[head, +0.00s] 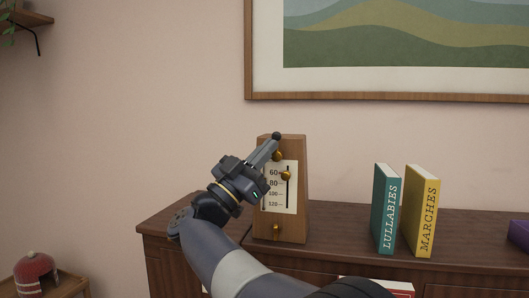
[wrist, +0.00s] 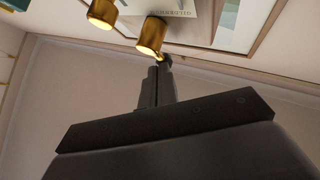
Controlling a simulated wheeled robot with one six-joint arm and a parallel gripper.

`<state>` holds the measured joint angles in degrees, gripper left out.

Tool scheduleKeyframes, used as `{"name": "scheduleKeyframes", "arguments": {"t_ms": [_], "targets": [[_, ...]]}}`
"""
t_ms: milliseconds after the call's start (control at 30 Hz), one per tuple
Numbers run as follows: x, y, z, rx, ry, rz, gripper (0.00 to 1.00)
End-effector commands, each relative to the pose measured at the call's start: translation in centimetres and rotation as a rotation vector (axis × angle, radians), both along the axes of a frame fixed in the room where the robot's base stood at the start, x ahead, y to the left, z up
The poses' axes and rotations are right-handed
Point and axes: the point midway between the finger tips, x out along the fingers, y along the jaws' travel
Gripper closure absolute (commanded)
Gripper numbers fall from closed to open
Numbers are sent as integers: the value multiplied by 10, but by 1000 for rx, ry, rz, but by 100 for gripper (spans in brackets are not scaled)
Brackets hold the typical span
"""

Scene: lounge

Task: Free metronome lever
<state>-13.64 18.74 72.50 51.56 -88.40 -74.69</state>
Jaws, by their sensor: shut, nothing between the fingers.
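The wooden metronome (head: 296,222) stands on the cabinet, with a pale scale plate marked 60 to 120. A brass knob (head: 286,175) sits at the plate's dark slot. Another brass piece (head: 277,156) shows higher up, beside my fingers, and a brass catch (head: 276,231) is low on the front. My gripper (head: 271,144) is shut and slants up across the metronome's upper left front. A small dark ball (head: 276,135) shows at its fingertips; I cannot tell whether they touch. In the wrist view the shut fingers (wrist: 157,75) point toward a brass cylinder (wrist: 151,36), with another (wrist: 103,12) beside it.
A teal book (head: 387,210) and a yellow book (head: 422,212) stand upright to the right on the cabinet top (head: 340,244). A purple object (head: 520,237) lies at the right edge. A framed picture (head: 400,93) hangs above. A red domed object (head: 36,276) is at lower left.

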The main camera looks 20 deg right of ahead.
Motion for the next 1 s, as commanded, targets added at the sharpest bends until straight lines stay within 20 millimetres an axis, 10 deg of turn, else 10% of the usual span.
{"name": "scheduleKeyframes", "arguments": {"t_ms": [1000], "targets": [[0,-2,0,64,-40,-1,100]]}}
